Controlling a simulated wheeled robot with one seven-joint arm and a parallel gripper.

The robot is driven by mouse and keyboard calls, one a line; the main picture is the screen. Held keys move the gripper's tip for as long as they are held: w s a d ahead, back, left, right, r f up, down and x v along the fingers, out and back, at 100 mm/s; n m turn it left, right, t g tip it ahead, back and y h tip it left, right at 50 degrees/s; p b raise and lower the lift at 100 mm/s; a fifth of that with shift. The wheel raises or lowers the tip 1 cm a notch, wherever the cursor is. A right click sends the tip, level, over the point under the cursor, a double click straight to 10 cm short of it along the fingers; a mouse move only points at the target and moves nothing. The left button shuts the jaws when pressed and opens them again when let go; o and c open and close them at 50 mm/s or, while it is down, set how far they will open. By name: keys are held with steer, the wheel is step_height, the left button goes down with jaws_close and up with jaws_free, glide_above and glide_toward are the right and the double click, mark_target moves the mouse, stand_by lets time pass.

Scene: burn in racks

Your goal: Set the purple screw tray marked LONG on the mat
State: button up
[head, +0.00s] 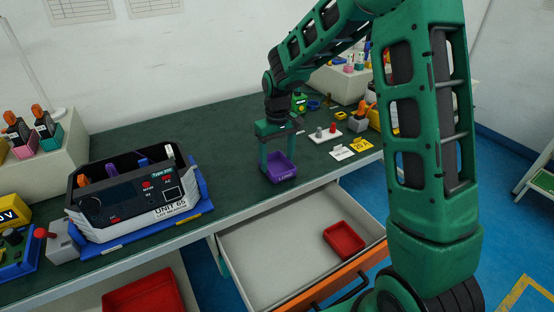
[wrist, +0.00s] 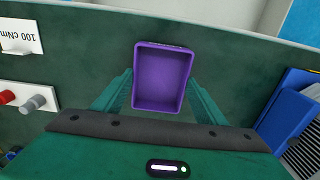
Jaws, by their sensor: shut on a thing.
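The purple screw tray (head: 281,170) is upright and looks empty, near the front edge of the dark green mat-like bench top (head: 225,140). Pale lettering on its front is too small to read. My gripper (head: 278,158) points down and is shut on the tray. In the wrist view, the tray (wrist: 162,80) sits between the two green fingers of my gripper (wrist: 160,88). I cannot tell whether the tray's underside touches the green surface or hangs just above it. No separate mat edge shows around it.
An open drawer (head: 275,262) juts out below, with a red tray (head: 344,240) inside. A black tester (head: 130,195) on a blue base stands left. A white plate with knobs (head: 325,133) and small cards (head: 342,152) lie right. Green surface left of the tray is clear.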

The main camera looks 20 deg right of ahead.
mark_target(277, 170)
steer(key=o, duration=1.1)
steer(key=shift+f, duration=0.1)
steer(key=shift+o, duration=0.2)
step_height(277, 170, up, 12)
steer(key=s+d+r+m, duration=0.2)
steer(key=s+d, duration=0.5)
steer(key=s, duration=0.2)
steer(key=s+d+r+m, duration=0.2)
steer(key=s+d+m, duration=0.1)
steer(key=s+d, duration=0.55)
steer(key=s+f+m, duration=0.1)
steer(key=s+f, duration=0.1)
steer(key=s, duration=0.7)
steer(key=s+d+f+m, duration=0.1)
steer(key=s+f+m, duration=0.1)
steer(key=s, duration=0.8)
steer(key=shift+d+m, duration=0.25)
steer(key=shift+m, duration=0.05)
